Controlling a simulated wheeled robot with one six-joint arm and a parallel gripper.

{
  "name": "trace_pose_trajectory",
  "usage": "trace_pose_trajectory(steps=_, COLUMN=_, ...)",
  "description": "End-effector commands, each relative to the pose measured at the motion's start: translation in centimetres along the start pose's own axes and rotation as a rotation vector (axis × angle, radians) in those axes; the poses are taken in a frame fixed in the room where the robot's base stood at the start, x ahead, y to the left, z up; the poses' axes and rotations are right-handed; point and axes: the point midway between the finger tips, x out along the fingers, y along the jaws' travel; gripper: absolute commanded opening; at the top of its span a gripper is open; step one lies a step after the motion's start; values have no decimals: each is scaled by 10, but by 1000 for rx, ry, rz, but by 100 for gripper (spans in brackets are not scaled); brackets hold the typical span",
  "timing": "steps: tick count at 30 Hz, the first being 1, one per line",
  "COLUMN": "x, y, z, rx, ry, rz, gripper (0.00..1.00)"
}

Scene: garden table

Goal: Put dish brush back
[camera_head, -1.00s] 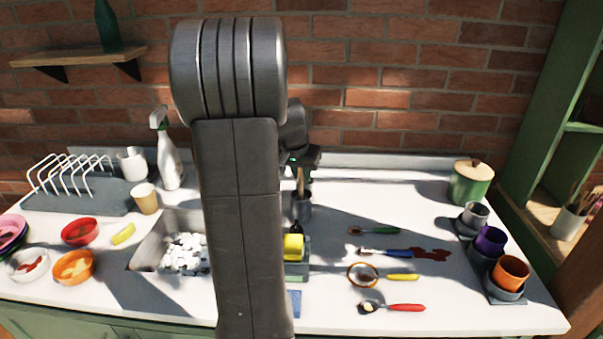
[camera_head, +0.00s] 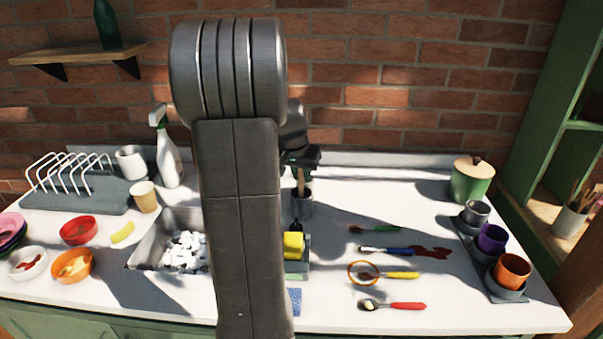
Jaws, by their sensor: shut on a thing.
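The dish brush (camera_head: 300,181) shows as a light wooden handle standing about upright beneath my gripper (camera_head: 301,164). My gripper is shut on the top of this handle. The handle's lower end goes down at a grey cup (camera_head: 303,204) on the counter, and looks to be inside its rim. The brush head is not clearly seen. My own arm hides part of the area to the left of the cup.
A yellow sponge (camera_head: 293,241) in a green-grey holder (camera_head: 297,268) stands just in front of the cup. A sink (camera_head: 150,249) with white pieces lies left. Several utensils, including a red-handled spoon (camera_head: 405,306), lie right. A spray bottle (camera_head: 168,155) stands back left.

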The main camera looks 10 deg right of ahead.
Motion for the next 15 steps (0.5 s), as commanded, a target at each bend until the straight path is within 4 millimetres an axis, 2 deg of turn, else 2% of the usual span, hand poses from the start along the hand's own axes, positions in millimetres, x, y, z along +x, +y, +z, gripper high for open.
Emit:
trace_pose_trajectory(steps=5, x=4, y=0, z=2, rx=0, ry=0, rz=0, gripper=0)
trace_pose_trajectory(steps=6, x=4, y=0, z=2, rx=0, ry=0, rz=0, gripper=23)
trace_pose_trajectory(steps=7, x=3, y=0, z=1, rx=0, ry=0, rz=0, gripper=28)
trace_pose_trajectory(steps=15, x=3, y=0, z=1, rx=0, ry=0, rz=0, gripper=28)
